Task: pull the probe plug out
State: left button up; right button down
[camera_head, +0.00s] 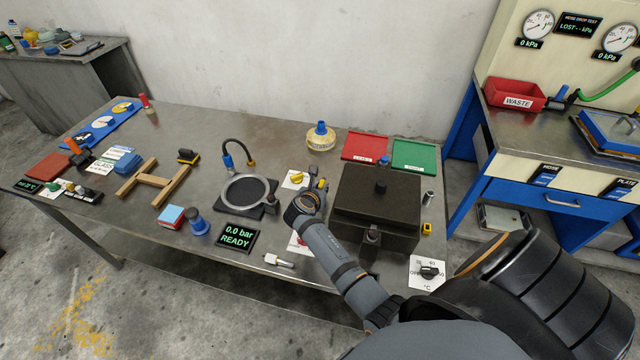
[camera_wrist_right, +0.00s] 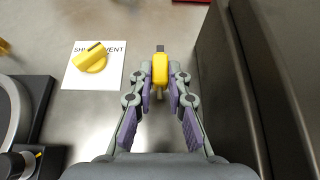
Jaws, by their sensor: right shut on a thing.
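The yellow plug (camera_wrist_right: 160,70), with a short dark tip, sits between the fingertips of my right gripper (camera_wrist_right: 159,82) in the wrist view. The fingers are shut on its sides, and the tip points away from the palm. No socket shows around the tip in that view; bare metal table is seen beyond it. In the head view my right gripper (camera_head: 318,186) is just left of the dark box (camera_head: 378,205), and my own wrist hides part of the plug. My left gripper is not in view.
A yellow vent knob (camera_wrist_right: 90,58) on a white card is left of the plug. A round ring on a black base (camera_head: 247,193) lies further left. The dark box wall (camera_wrist_right: 235,80) is close on the right. Red (camera_head: 365,147) and green (camera_head: 414,155) trays lie behind.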

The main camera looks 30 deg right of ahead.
jog(key=shift+f, duration=0.45)
jog(key=shift+f, duration=0.15)
jog(key=shift+f+b, duration=0.5)
jog(key=shift+f, duration=0.25)
jog(key=shift+f, duration=0.15)
jog(key=c, duration=1.2)
grip_release()
jog(key=v, duration=0.7)
jog(key=shift+s+a, duration=0.1)
jog(key=shift+a, duration=0.1)
